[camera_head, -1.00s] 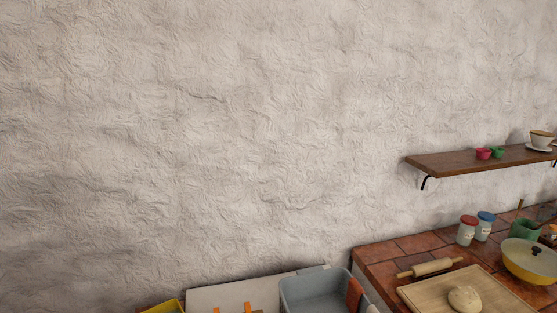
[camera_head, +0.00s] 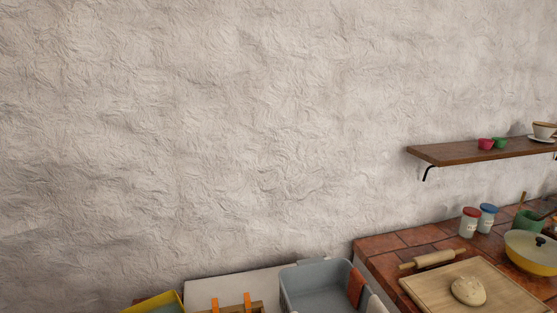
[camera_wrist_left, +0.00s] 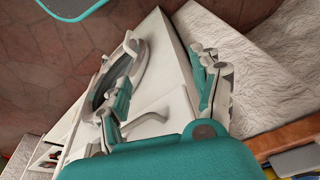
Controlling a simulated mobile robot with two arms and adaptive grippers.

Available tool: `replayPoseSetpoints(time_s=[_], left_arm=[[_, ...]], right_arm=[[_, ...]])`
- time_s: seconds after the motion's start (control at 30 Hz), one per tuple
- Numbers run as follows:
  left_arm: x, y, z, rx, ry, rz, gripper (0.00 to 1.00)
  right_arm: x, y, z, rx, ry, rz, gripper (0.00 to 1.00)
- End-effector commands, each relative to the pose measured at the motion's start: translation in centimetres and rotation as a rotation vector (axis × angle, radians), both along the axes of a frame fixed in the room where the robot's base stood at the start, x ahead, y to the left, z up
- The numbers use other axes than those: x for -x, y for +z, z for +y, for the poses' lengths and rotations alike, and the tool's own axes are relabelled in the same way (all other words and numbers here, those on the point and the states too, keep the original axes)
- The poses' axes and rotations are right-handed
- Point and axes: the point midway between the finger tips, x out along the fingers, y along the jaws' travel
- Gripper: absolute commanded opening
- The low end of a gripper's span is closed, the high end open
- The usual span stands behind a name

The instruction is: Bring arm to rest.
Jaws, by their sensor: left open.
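My left gripper (camera_wrist_left: 165,68) shows in the left wrist view with its two teal and grey fingers spread apart. Nothing is between the fingertips. Behind it is a white appliance (camera_wrist_left: 172,70) with a round door (camera_wrist_left: 112,80), seen tilted. I cannot tell how far the fingers are from it. The head view shows neither of my arms, and my right gripper is not in view.
In the head view, a brick-tiled counter (camera_head: 385,244) at lower right holds a board (camera_head: 430,290) with dough (camera_head: 468,290), a rolling pin (camera_head: 428,260), jars and a yellow pan (camera_head: 530,258). A grey basin (camera_head: 300,290) stands left of it. A shelf (camera_head: 470,153) hangs above.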

Motion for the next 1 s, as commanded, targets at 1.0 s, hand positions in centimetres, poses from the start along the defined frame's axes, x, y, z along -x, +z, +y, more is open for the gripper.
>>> replayPoseSetpoints(time_s=[1.0], left_arm=[[19.2,-33.5,3.3,-0.021,-0.032,0.146,0.65]], right_arm=[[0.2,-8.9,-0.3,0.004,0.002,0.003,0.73]])
